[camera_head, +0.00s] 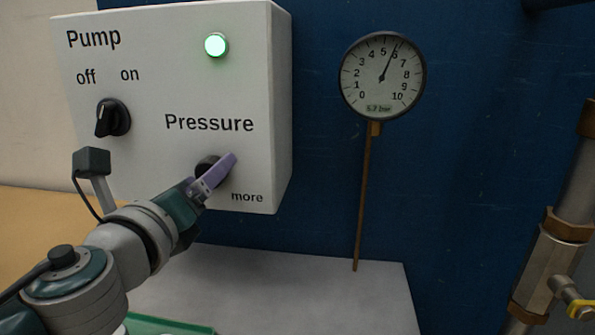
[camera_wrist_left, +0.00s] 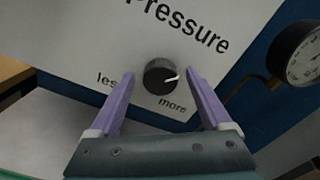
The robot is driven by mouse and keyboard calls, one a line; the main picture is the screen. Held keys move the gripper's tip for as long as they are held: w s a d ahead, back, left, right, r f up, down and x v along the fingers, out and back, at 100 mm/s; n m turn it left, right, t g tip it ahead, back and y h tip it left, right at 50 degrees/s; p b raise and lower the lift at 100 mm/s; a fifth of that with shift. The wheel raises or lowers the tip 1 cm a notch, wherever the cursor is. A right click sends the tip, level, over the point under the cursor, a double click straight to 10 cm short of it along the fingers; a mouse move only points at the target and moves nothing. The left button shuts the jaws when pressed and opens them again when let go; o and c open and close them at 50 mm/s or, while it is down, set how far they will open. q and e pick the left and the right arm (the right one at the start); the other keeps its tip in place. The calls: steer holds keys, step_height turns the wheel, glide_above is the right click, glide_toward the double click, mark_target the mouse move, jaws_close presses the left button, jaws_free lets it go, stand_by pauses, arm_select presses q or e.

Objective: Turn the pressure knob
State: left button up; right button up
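The pressure knob (camera_wrist_left: 160,77) is a round black dial with a white mark, set in the white control box (camera_head: 262,80) under the word Pressure. In the left wrist view its mark points right, a little above the word more. In the head view the knob (camera_head: 207,164) is partly hidden by my left gripper (camera_head: 226,168). My left gripper's purple fingers (camera_wrist_left: 157,85) are spread apart on either side of the knob, with visible gaps. My right gripper is not in view.
A black pump switch (camera_head: 113,117) sits at the box's left, near my arm. A green lamp (camera_head: 216,45) is lit above. The gauge stands on a thin brown pipe (camera_head: 363,200). Pipework with a yellow-handled valve (camera_head: 580,308) is at the right.

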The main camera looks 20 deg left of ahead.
arm_select(q)
steer(key=b+v, duration=0.1)
steer(key=v, duration=0.9)
stand_by(0.5)
